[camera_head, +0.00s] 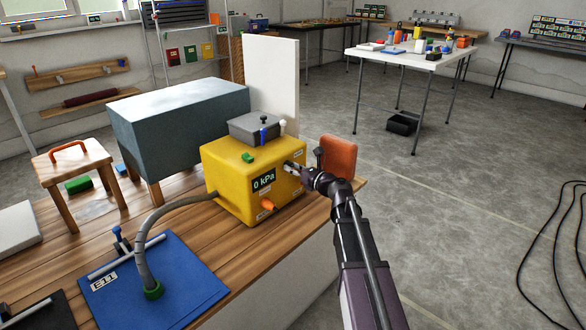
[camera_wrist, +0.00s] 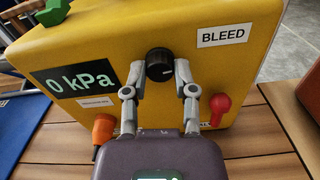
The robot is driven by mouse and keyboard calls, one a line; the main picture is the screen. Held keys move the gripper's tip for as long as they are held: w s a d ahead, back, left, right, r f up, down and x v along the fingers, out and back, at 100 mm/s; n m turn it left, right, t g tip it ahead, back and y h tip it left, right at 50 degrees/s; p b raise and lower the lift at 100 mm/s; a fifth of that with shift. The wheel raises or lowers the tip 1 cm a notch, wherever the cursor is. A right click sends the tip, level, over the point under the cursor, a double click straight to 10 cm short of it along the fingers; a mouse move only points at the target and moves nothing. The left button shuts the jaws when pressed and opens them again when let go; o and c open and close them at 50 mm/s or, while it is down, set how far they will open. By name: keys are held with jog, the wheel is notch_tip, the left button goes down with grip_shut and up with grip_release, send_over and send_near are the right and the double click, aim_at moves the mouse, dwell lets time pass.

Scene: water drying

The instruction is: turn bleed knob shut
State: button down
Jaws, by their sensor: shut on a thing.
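The yellow pump box (camera_head: 228,188) stands on the wooden bench, its front display reading 0 kPa. In the wrist view the black bleed knob (camera_wrist: 159,64) sits on the yellow face, left of a white BLEED label (camera_wrist: 223,36). A pale mark shows on the knob's face. My gripper (camera_wrist: 160,75) is shut on the knob, with one grey finger on each side of it. In the head view my gripper (camera_head: 293,166) reaches the box's right part from the front right, and it hides the knob there.
An orange plug (camera_wrist: 103,128) and a red knob (camera_wrist: 220,104) stick out low on the box face. An orange-brown block (camera_head: 338,156) stands close to the right of my gripper. A grey hose (camera_head: 146,240) runs from the box to the blue mat (camera_head: 190,283).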

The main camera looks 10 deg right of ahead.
jog(key=n, duration=1.6)
jog(key=shift+w, duration=0.15)
jog(key=shift+n, duration=0.3)
jog(key=shift+c, duration=2.1)
grip_release()
jog(key=shift+s, duration=0.2)
jog(key=v, duration=1.1)
jog(key=shift+s+d, duration=0.2)
jog(key=shift+s, duration=0.1)
